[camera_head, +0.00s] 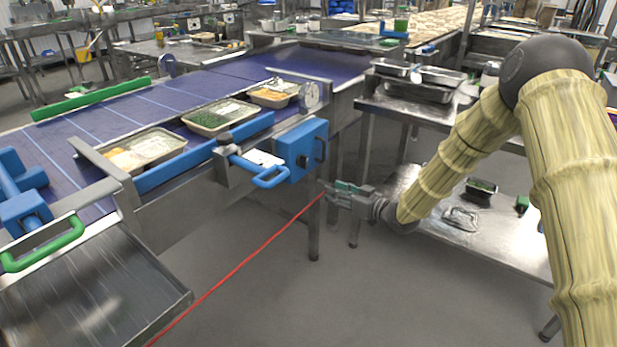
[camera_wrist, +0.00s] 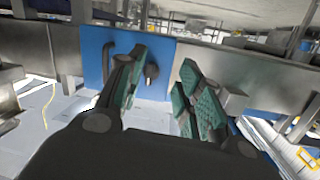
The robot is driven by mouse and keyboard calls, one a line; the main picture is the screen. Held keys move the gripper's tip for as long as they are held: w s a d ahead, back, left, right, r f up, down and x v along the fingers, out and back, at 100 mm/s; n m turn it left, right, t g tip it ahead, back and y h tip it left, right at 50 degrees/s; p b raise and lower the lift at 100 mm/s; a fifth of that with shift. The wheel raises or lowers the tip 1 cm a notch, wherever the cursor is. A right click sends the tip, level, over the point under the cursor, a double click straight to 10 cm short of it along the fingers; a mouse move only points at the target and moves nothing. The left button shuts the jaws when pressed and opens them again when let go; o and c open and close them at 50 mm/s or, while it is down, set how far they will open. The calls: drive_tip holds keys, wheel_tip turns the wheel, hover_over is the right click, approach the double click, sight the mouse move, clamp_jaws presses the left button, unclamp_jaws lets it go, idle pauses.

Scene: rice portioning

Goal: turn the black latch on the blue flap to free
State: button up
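The blue flap (camera_head: 296,138) is an upright panel on the conveyor's side. The black latch (camera_head: 302,161) is a small dark piece on its face. In the wrist view the blue flap (camera_wrist: 92,72) stands ahead, and the latch (camera_wrist: 151,71) appears as a rounded black knob seen between my fingers. A black bar handle (camera_wrist: 107,62) is left of it, partly behind the left finger. My gripper (camera_head: 328,189) is open and empty, with green finger pads, below and right of the flap in the head view. My gripper (camera_wrist: 163,76) appears apart from the latch.
A blue handle (camera_head: 270,178) juts out left of the flap, and a round dial (camera_head: 311,95) stands above. Food trays (camera_head: 211,116) rest on the conveyor. A red line (camera_head: 240,265) runs across toward my gripper. A steel table (camera_head: 510,232) stands right. The floor between is clear.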

sight(307, 160)
drive_tip(key=w+r+n+y+b, duration=0.2)
drive_tip(key=w+r+n+b, duration=0.1)
drive_tip(key=w+r, duration=0.15)
drive_tip(key=x, duration=0.7)
drive_tip(key=r+x, duration=0.1)
drive_tip(key=x, duration=0.2)
drive_tip(key=shift+s+a, duration=0.15)
drive_tip(key=shift+a, duration=0.4)
clamp_jaws()
